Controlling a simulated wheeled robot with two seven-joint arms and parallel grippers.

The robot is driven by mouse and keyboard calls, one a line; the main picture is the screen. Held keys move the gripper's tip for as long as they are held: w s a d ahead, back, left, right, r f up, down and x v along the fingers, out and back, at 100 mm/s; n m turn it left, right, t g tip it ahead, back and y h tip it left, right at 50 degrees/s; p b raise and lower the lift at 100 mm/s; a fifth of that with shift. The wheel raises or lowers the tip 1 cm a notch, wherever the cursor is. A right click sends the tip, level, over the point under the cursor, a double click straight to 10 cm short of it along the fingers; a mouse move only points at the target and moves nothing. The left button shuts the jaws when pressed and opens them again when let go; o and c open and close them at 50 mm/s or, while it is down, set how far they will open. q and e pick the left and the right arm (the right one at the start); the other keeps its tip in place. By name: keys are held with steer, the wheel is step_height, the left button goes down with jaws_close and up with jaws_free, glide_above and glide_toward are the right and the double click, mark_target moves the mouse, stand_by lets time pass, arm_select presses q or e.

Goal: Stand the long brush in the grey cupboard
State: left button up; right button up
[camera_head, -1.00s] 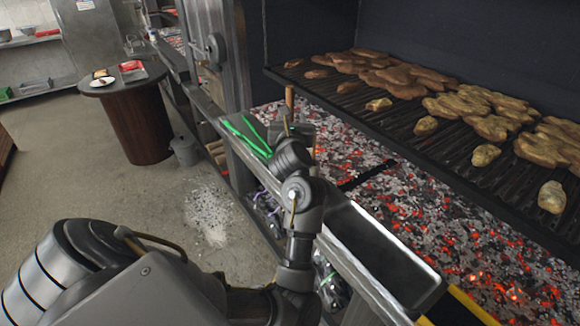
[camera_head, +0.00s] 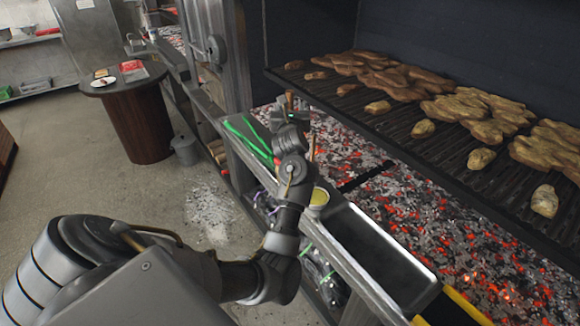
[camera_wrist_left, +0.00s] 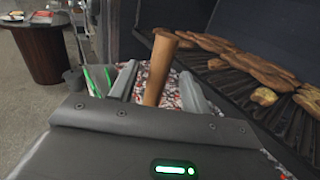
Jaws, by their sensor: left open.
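My left gripper (camera_head: 290,116) is open above the grill's front ledge; it also shows in the left wrist view (camera_wrist_left: 158,72). In that view a light brown wooden handle (camera_wrist_left: 161,60), likely the long brush's, stands slightly tilted between the two fingers, with gaps beside it. Its lower end is hidden by my gripper. In the head view a wooden handle end (camera_head: 289,98) shows just beyond the gripper. A tall grey metal unit (camera_head: 92,38) stands at the back left and may be the grey cupboard. My right gripper is not in view.
A yellow-topped pot (camera_head: 319,197) and a metal tray (camera_head: 372,243) sit on the ledge, with a wooden stick (camera_head: 312,147) near the pot. Glowing coals (camera_head: 470,240) lie under the grill rack (camera_head: 400,125) with meat. A round table (camera_head: 130,110) and a bucket (camera_head: 186,150) stand left.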

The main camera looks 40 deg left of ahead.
arm_select(q)
steer(key=x, duration=0.3)
steer(key=shift+s, duration=0.1)
steer(key=shift+c, duration=0.6)
jaws_close()
